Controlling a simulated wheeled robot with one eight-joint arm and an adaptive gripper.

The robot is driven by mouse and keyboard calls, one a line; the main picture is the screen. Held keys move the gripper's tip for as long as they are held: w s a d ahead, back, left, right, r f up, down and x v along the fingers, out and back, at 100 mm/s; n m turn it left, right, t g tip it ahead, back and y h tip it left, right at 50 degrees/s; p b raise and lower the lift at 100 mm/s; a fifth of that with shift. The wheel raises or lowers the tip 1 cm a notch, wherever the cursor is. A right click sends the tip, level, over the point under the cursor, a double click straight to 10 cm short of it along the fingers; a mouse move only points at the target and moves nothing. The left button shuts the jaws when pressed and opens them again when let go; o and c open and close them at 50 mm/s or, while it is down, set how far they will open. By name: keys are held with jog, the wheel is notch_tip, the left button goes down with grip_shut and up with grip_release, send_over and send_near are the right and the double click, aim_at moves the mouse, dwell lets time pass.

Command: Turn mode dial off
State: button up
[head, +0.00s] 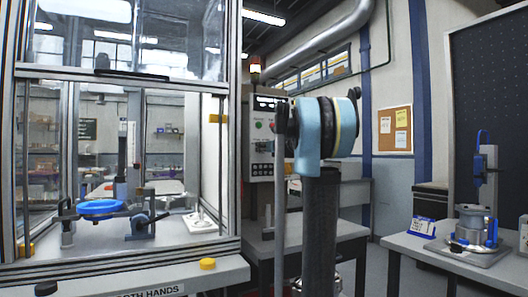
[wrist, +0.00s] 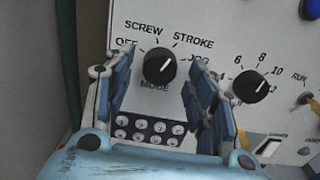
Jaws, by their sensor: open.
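The mode dial (wrist: 160,65) is a round black knob with a white pointer line, marked MODE below and OFF, SCREW, STROKE and JOG around it. Its line appears to lean up and right, toward STROKE; OFF is at the upper left. My gripper (wrist: 157,70) is open, its blue-grey fingers on either side of the dial in the wrist view. I see no contact, and the depth gap is hard to judge. The left finger partly covers OFF and the right partly covers JOG. In the head view my arm covers part of the control panel (head: 262,137).
A second black dial with numbers (wrist: 251,86) is right of the mode dial, close to my right finger. A block of small round buttons (wrist: 148,130) lies below. A framed glass enclosure (head: 228,130) stands left; a bench with a metal housing (head: 472,222) stands right.

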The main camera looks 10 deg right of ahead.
jog(key=shift+w+a, duration=0.1)
jog(key=shift+w, duration=0.2)
jog(key=shift+c, duration=0.3)
jog(key=c, duration=1)
jog(key=shift+n, duration=0.3)
jog(key=n, duration=1.3)
jog(key=shift+n, duration=2.1)
